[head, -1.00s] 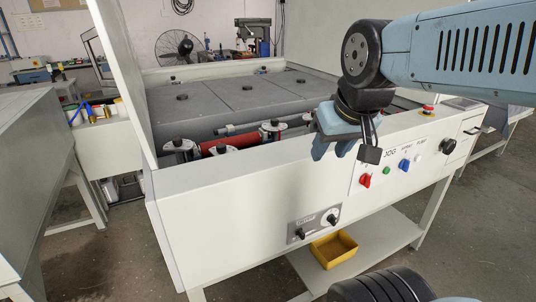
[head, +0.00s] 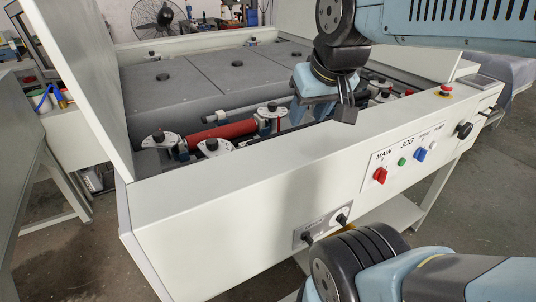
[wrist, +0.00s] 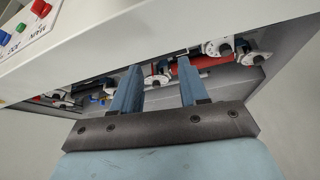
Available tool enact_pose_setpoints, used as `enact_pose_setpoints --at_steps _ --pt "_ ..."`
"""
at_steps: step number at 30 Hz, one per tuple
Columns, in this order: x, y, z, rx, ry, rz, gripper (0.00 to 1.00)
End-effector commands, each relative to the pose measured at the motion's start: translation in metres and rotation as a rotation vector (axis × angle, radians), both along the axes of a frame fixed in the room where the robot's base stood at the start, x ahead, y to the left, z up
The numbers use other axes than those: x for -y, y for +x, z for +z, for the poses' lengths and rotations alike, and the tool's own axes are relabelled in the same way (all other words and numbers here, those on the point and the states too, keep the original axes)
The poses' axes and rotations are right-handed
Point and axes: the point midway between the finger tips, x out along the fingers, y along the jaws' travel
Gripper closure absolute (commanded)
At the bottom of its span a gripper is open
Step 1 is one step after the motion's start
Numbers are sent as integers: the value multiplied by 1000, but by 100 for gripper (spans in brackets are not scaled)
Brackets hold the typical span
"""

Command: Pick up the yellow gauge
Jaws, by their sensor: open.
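My gripper (head: 308,110) is open and empty, its blue fingers pointing down over the front opening of the plate processor (head: 235,187). In the wrist view my gripper (wrist: 160,64) shows two parted fingers, with rollers and clamps beyond them. I cannot make out the yellow gauge for certain in either view. Part of the opening is hidden behind my gripper in the head view.
A red roller (head: 221,133) lies in the opening between white-topped clamps (head: 270,111). Grey covers (head: 235,72) lie behind it. A raised side panel (head: 75,85) stands at left.

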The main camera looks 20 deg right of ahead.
Motion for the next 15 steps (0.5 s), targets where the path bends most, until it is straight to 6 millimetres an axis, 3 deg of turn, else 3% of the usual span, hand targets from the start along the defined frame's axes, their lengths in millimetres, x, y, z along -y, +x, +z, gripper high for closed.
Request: enact_pose_setpoints --at_steps 8,15 --pt "-4 16 0 -61 -32 -1 30" --pt "-9 54 -5 -205 -96 9 30"
